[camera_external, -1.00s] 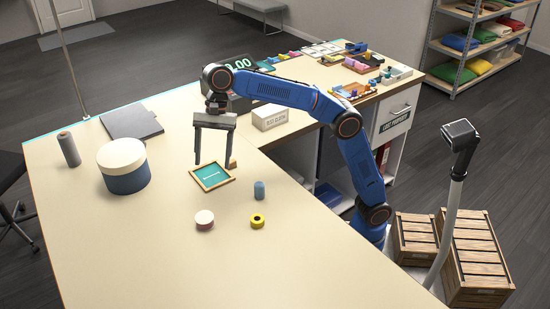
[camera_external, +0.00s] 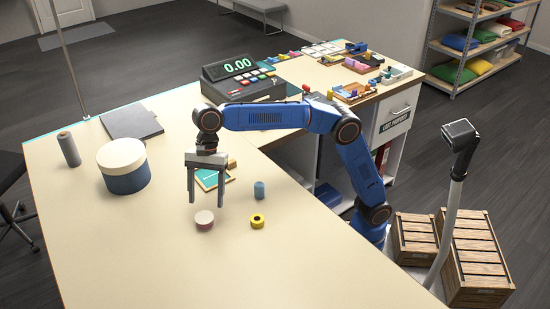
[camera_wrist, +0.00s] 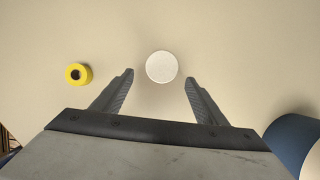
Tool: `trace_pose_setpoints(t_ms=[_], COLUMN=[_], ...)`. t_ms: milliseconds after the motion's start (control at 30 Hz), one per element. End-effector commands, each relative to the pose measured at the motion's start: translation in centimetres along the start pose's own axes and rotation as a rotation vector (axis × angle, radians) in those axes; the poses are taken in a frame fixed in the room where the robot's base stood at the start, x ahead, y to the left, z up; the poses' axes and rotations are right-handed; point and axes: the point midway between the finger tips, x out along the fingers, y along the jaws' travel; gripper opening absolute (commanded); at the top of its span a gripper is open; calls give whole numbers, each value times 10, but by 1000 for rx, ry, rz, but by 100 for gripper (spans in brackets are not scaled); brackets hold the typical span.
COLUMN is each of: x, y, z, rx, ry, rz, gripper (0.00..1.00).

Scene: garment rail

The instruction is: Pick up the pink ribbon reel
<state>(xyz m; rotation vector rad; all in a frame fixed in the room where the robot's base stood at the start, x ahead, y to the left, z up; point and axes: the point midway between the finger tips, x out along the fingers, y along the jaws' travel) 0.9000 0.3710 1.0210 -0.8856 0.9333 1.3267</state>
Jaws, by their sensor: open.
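The pink ribbon reel (camera_external: 204,221) stands on the cream counter with a white top and a pink side. In the wrist view only its round white top (camera_wrist: 161,67) shows, just beyond the fingertips and between their lines. My gripper (camera_external: 207,201) is open, pointing down, with empty space between its fingers. In the wrist view the two fingers (camera_wrist: 158,75) are spread wider than the reel. The gripper looks to be above and slightly behind the reel; the exact height is hard to tell.
A yellow reel (camera_external: 257,221) lies right of the pink one and also shows in the wrist view (camera_wrist: 78,74). A blue cylinder (camera_external: 259,190) and a teal framed tray (camera_external: 226,178) are behind. A round blue box (camera_external: 124,180) stands left. The front counter is clear.

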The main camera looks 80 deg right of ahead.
Motion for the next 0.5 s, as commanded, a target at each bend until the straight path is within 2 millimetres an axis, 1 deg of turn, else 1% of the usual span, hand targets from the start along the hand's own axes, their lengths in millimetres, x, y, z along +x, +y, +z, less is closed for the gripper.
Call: trace_pose_setpoints(t_ms=[33,100,367,500], x=[6,11,23,40], y=[0,0,-1,-2], z=[0,0,1,2], rx=[0,0,-1,0], ry=[0,1,0,1], rz=[0,1,0,1], gripper=[66,66,66,66])
